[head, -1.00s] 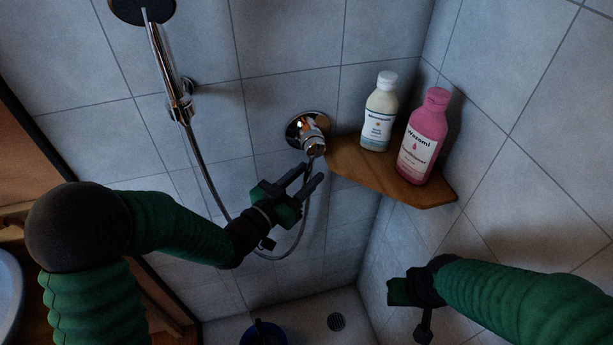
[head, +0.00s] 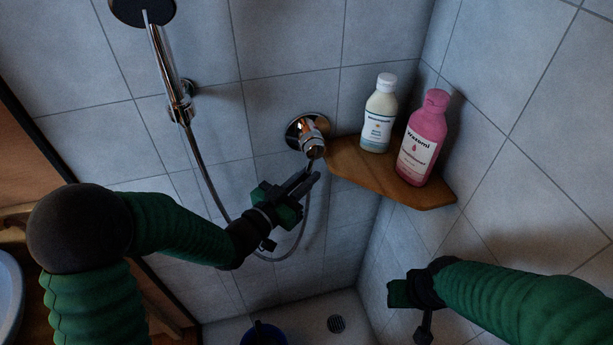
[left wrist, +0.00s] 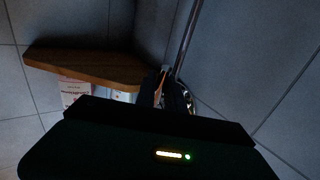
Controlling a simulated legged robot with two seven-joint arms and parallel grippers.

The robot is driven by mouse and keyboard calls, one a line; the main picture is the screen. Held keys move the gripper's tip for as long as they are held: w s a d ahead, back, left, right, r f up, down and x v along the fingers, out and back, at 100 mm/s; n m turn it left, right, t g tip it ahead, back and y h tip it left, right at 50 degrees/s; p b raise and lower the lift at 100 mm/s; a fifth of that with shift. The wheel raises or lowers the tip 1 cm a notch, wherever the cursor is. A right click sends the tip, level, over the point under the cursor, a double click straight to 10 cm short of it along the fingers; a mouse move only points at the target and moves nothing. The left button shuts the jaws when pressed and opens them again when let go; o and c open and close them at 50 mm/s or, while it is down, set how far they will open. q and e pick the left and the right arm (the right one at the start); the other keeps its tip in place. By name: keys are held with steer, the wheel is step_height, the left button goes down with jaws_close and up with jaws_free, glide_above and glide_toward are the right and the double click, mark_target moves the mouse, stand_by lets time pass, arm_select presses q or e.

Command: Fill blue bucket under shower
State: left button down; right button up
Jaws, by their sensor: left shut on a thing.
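The blue bucket (head: 281,338) stands on the shower floor at the bottom of the head view, mostly cut off by the frame edge. The shower head (head: 142,10) is at the top left, on a chrome holder on the tiled wall. The chrome shower tap (head: 306,131) is on the back wall. My left gripper (head: 314,172) is just below the tap, its fingers close together on the tap's handle. Chrome (left wrist: 166,88) shows beyond the gripper body in the dark left wrist view. My right gripper (head: 398,293) is at lower right; its jaws are unclear.
A wooden corner shelf (head: 375,175) sits right of the tap, close to my left gripper. It holds a white bottle (head: 378,115) and a pink bottle (head: 422,140). The shower hose (head: 203,180) loops behind my left arm.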

stand_by(0.9)
arm_select(q)
steer(key=d+n+t+b, duration=0.1)
steer(key=b, duration=0.2)
steer(key=d+n+t+h+b, duration=0.1)
steer(key=b, duration=0.3)
steer(key=shift+w+d+f+n+t+h, duration=0.15)
steer(key=shift+w+n+t+h, duration=0.15)
steer(key=shift+w+n+t, duration=0.1)
steer(key=c, duration=1.4)
jaws_free()
steer(key=shift+c, duration=0.2)
steer(key=p+v, duration=0.7)
steer(key=v, duration=0.9)
steer(key=shift+s+a, duration=0.25)
steer(key=shift+s, duration=0.05)
